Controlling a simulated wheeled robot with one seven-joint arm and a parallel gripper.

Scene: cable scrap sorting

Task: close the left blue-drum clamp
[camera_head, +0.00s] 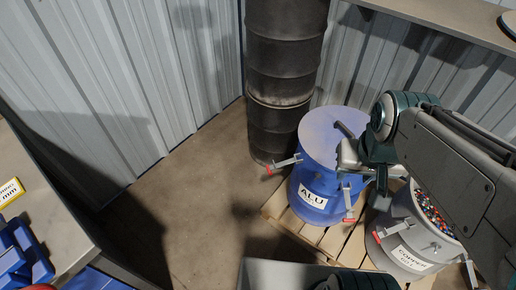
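The blue drum (310,193), labelled ALU, stands upright on a wooden pallet with its blue lid (325,133) on top. The left clamp (285,164) is a metal lever with a red tip; it sticks out to the left from the drum's rim, away from the wall. Another clamp (348,205) with a red tip is at the drum's front right, its lever pointing down. My gripper (343,153) is over the right part of the lid, right of the left clamp and apart from it. Its fingers are partly hidden and their opening is unclear.
A grey COPPER drum (408,255) with coloured scrap and red-tipped clamps stands at right on the pallet (290,218). A tall dark drum stack (283,60) stands behind the blue drum. A bench (40,190) with blue bins is at left. Floor left of the drum is clear.

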